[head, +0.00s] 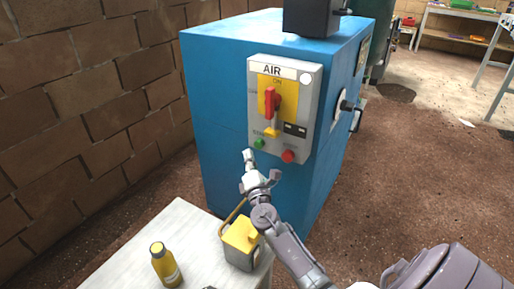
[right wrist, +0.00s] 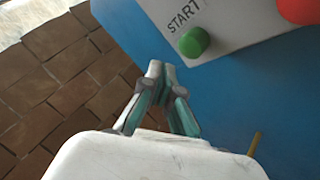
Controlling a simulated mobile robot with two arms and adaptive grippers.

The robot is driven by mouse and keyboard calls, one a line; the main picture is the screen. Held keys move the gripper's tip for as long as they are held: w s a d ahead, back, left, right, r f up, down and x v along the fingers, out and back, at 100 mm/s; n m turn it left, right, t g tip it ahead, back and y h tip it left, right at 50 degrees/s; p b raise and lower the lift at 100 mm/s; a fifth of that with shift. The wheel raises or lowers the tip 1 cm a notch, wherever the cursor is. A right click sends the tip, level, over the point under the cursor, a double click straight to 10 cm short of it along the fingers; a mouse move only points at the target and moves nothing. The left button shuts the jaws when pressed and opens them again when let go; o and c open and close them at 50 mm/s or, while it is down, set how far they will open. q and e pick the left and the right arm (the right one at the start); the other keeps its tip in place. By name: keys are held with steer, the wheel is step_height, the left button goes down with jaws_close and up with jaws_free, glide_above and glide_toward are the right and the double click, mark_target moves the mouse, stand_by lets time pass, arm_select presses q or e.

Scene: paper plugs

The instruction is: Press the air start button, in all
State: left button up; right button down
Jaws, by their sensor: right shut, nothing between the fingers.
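The AIR panel (head: 312,100) is a grey plate on the front of a blue machine (head: 222,110). It has a red handle on a yellow plate, a green start button (head: 259,143) at the lower left and a red button (head: 288,156) to its right. In the right wrist view the green button (right wrist: 194,42) sits beside the word START. My right gripper (head: 248,155) is shut and empty, just below and left of the green button; its fingertips (right wrist: 160,68) show apart from the button in the picture. The exact gap in depth cannot be told. My left gripper is out of view.
A white table (head: 130,262) stands below, bearing a yellow bottle (head: 165,268) and a yellow-topped grey box (head: 240,238) under my right arm. A brick wall (head: 90,90) rises on the left. Brown floor (head: 420,160) lies open on the right.

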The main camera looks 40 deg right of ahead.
steer(key=shift+w+d, duration=0.35)
steer(key=shift+d, duration=0.45)
steer(key=shift+d, duration=0.15)
stand_by(0.8)
steer(key=shift+w+d+b, duration=0.15)
steer(key=shift+d+b, duration=0.1)
steer(key=shift+b, duration=0.15)
steer(key=shift+w+d, duration=0.2)
steer(key=shift+d, duration=0.3)
stand_by(0.7)
steer(key=shift+a, duration=0.15)
steer(key=shift+s+a, duration=0.4)
steer(key=shift+a, duration=0.35)
